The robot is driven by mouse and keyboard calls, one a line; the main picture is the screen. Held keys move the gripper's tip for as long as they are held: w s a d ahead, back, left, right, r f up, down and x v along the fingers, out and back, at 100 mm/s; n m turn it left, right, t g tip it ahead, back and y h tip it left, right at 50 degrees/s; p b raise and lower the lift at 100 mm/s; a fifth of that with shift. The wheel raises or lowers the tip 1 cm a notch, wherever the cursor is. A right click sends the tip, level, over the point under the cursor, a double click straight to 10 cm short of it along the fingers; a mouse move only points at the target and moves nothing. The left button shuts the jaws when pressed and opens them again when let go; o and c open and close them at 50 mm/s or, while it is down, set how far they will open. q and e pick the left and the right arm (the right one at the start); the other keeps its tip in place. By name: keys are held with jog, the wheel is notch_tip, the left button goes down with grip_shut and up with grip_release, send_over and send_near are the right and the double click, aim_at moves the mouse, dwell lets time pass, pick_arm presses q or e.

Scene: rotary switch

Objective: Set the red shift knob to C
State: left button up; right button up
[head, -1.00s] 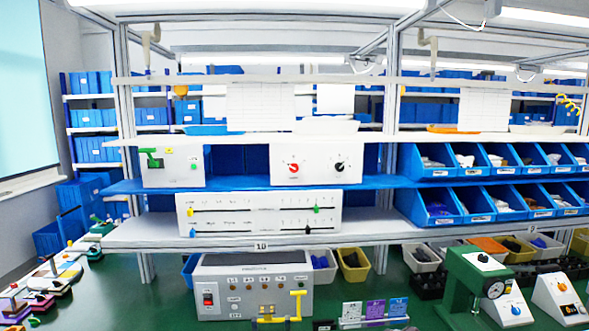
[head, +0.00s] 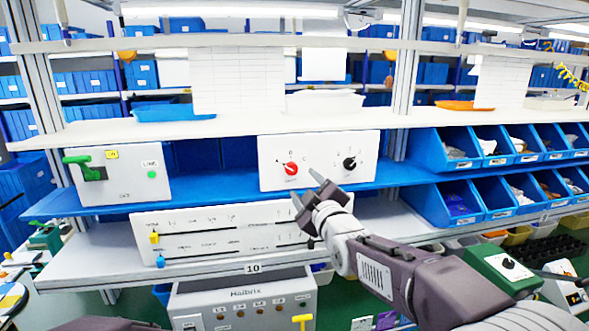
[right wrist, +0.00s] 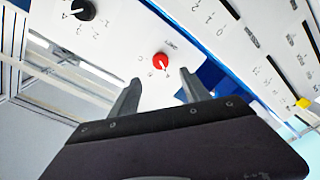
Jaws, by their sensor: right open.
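The red shift knob (head: 291,169) is on the left half of a white panel (head: 320,150) on the blue shelf. Small letters stand around it. In the right wrist view the red knob (right wrist: 160,61) has a white mark pointing to the picture's lower right; I cannot tell surely which letter it points at. My right gripper (head: 307,188) is open and empty, in front of the panel's lower edge. In the right wrist view its fingertips (right wrist: 160,77) stand apart on either side of the knob's line, short of it and not visibly touching it. My left gripper is not in view.
A black knob (head: 350,163) is to the right on the same panel. A slider panel (head: 200,228) stands on the shelf below, partly behind my right gripper. A box with a green lever (head: 88,170) is at the left. Blue bins (head: 455,200) are at the right.

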aim_at(293, 171)
jog(key=p+x, duration=0.4)
jog(key=x, duration=0.4)
jog(key=shift+w+a+f, duration=0.1)
jog(key=shift+w+a, duration=0.05)
jog(key=shift+w, duration=0.15)
jog(key=shift+w+p, duration=0.3)
jog(key=shift+s, duration=0.1)
jog(key=shift+f, duration=0.15)
grip_shut()
